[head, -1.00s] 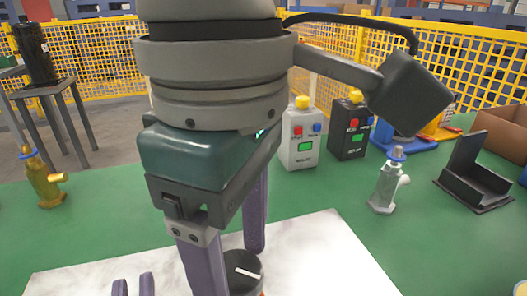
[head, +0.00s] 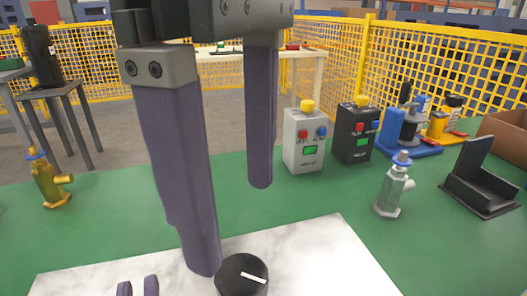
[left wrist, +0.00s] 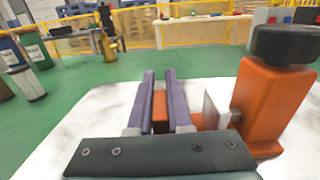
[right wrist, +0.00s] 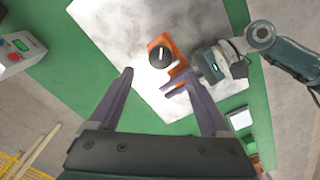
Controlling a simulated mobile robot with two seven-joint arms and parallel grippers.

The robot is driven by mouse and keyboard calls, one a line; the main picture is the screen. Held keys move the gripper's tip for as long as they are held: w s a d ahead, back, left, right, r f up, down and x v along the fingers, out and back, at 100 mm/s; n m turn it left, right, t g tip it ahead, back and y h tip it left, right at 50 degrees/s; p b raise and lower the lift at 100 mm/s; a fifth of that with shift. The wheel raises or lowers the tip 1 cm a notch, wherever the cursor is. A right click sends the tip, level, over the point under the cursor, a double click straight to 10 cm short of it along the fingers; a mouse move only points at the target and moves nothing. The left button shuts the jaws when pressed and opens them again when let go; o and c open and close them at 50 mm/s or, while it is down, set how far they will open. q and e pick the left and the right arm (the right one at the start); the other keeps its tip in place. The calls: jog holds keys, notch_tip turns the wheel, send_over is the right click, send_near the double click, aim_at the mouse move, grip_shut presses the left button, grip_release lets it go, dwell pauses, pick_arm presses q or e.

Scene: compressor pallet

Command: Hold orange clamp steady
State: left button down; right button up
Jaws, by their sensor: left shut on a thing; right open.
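The orange clamp (left wrist: 266,100) stands on the white marbled plate (left wrist: 105,100), with a round black knob (left wrist: 285,44) on top. In the head view only the knob (head: 242,276) shows, at the bottom edge. My left gripper (left wrist: 160,92) is shut on a low orange part of the clamp beside its upright block. Its fingertips show at the bottom of the head view (head: 138,288). My right gripper (head: 232,228) is open and empty, with its fingers pointing down above the plate near the knob. In the right wrist view the clamp (right wrist: 158,43) lies beyond the open fingers.
A grey button box (head: 304,142) and a black button box (head: 355,133) stand behind on the green table. A silver valve (head: 394,185) and a black angled holder (head: 480,180) are at right. A brass valve (head: 47,180) is at left. Green surface between them is clear.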

aim_at(241, 274)
jog(key=m, duration=0.4)
jog(key=shift+r, duration=0.25)
jog(key=m, duration=0.4)
jog(key=shift+a+r+m, duration=0.1)
jog(key=shift+r+m, duration=0.2)
jog(key=shift+m, duration=0.1)
notch_tip(241, 274, down, 9)
jog(key=m, duration=2.7)
jog(key=shift+r, duration=0.15)
